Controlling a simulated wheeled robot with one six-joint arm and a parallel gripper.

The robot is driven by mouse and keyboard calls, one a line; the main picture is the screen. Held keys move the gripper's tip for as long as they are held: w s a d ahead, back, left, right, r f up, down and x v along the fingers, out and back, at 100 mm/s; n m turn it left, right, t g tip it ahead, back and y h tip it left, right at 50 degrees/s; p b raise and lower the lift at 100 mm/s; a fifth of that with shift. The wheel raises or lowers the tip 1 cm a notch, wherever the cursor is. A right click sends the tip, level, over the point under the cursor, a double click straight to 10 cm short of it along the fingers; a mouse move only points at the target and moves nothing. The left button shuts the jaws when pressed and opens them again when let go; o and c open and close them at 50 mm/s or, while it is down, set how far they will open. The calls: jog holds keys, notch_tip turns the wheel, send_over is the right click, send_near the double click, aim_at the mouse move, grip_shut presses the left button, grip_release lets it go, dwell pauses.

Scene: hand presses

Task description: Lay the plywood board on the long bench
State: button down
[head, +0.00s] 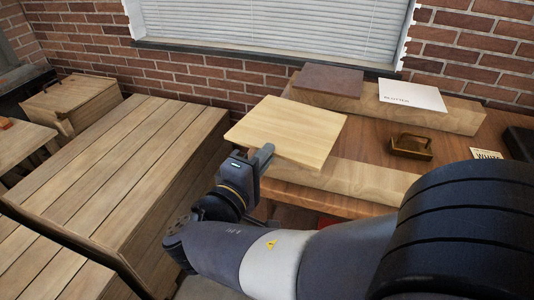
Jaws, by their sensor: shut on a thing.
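The plywood board (289,127) is a pale, flat rectangle in the middle of the head view. My gripper (258,160) is shut on its near left edge and holds it roughly level. The board appears in front of and over the left end of a brown wooden bench (358,169) with thick pale timber along its front and back. Whether the board touches this bench I cannot tell. Part of the bench top is hidden behind the board. A larger slatted wooden surface (120,150) lies to the left.
On the brown bench's back timber lie a dark brown board (330,82) and a white card marked "BLOTTER" (411,95). A brass-coloured handled object (410,146) and a small label (486,154) sit farther right. A wooden chest (72,102) stands far left. The slatted top is clear.

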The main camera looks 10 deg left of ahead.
jog(key=b+v, duration=0.1)
jog(key=v, duration=1.4)
jog(key=shift+w, duration=0.1)
notch_tip(320, 180, up, 6)
jog(key=h+p, duration=0.1)
jog(key=p, duration=1)
send_over(297, 138)
jog(key=w+d+f+p, duration=0.2)
jog(key=w+d+p, duration=0.2)
jog(key=d, duration=0.6)
jog(key=w+d+f+p, duration=0.2)
jog(key=w+d+p, duration=0.3)
jog(key=d, duration=0.6)
jog(key=shift+d+p, duration=0.25)
jog(key=shift+p, duration=0.25)
jog(key=shift+w, duration=0.15)
